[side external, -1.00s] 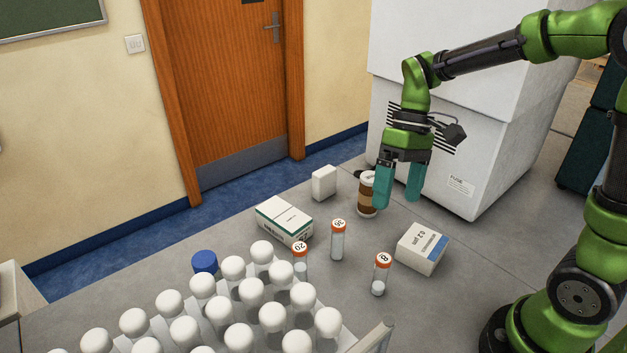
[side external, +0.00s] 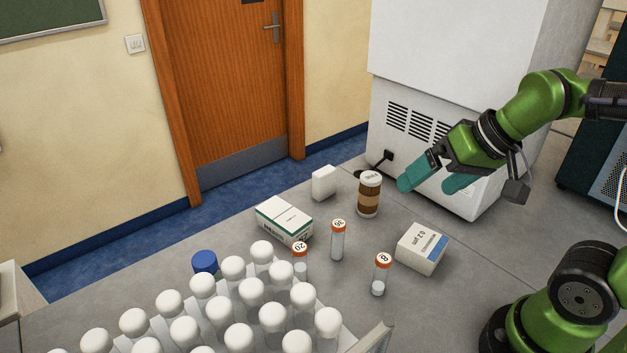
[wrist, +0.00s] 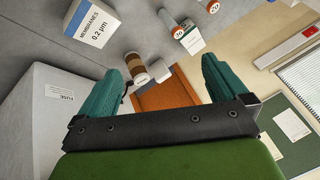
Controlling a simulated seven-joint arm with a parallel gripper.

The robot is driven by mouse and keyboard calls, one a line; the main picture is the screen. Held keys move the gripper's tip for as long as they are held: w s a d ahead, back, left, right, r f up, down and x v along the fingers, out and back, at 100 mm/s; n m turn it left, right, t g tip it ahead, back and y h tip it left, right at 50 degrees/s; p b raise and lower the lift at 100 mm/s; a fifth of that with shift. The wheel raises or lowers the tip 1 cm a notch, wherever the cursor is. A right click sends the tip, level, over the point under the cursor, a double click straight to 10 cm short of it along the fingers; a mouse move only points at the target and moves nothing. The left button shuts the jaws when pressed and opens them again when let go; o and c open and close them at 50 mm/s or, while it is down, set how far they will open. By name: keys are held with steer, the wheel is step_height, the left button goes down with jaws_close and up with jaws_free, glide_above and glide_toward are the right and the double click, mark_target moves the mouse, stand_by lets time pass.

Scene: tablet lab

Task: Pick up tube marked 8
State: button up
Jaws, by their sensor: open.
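The tube marked 8 (side external: 381,274) stands upright on the grey bench in the side view, with an orange band around its white, numbered top and pale contents low inside. I cannot make it out in the wrist view. My gripper (side external: 428,185) is open and empty, up and to the right of the tube in the side view, with its teal fingers tilted toward the left. Its fingers also show in the wrist view (wrist: 163,70). Two similar tubes, marked 36 (side external: 338,240) and 20 (side external: 300,262), stand to the left of tube 8.
A membranes box (side external: 422,248) stands just right of tube 8. A brown-banded jar (side external: 369,195), a small white container (side external: 324,183) and a green-white carton (side external: 284,219) stand farther back. A rack of white-capped tubes (side external: 240,310) fills the front left. A large white appliance (side external: 440,60) stands behind my gripper.

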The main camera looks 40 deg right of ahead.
steer(key=shift+s+a+r+t, duration=0.15)
steer(key=shift+s+r+t, duration=0.2)
steer(key=shift+s, duration=0.1)
steer(key=shift+s+r, duration=0.1)
steer(key=shift+r, duration=0.1)
steer(key=shift+c, duration=1.1)
steer(key=shift+a+r, duration=0.1)
steer(key=shift+r, duration=0.05)
steer(key=c, duration=0.5)
